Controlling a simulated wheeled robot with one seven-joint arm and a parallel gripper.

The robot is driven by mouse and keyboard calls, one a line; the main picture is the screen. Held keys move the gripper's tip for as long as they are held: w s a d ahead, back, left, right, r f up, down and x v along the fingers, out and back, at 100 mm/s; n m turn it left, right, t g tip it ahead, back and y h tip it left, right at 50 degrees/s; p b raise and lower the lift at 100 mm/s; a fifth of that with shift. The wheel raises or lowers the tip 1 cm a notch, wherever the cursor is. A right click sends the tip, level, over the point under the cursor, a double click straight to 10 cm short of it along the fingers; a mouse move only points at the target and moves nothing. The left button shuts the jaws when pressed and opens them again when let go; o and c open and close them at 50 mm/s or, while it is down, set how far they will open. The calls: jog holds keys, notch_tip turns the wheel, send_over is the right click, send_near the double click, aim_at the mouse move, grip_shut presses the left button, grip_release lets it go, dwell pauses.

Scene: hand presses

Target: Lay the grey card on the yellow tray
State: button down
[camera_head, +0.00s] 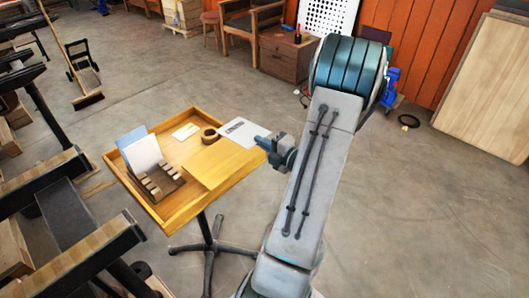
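A pale grey card (243,132) with dark print on it shows at the right end of the wooden table. My gripper (262,143) is at the card's right edge, seen from the side and small. I cannot tell whether its fingers are closed on the card, or whether the card rests on something. A flat yellow surface (213,168), which may be the yellow tray, lies just below and left of the card in the picture. The card's lower edge overlaps its upper part in view. My arm hides nothing of the card's left side.
The rimmed wooden table (157,216) stands on a dark pedestal (212,245). On it are a slotted wooden rack (160,186) with blue and white sheets (142,153), a small pale card (185,131) and a brown ring (209,136). Dark-railed frames (60,210) stand at left.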

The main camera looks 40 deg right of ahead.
notch_tip(320, 180, down, 8)
jog(key=b, duration=0.7)
jog(key=shift+s+d, duration=0.2)
jog(key=shift+s, duration=0.1)
jog(key=c, duration=1.5)
grip_release()
jog(key=shift+f, duration=0.15)
jog(key=shift+f, duration=0.35)
jog(key=shift+f, duration=0.15)
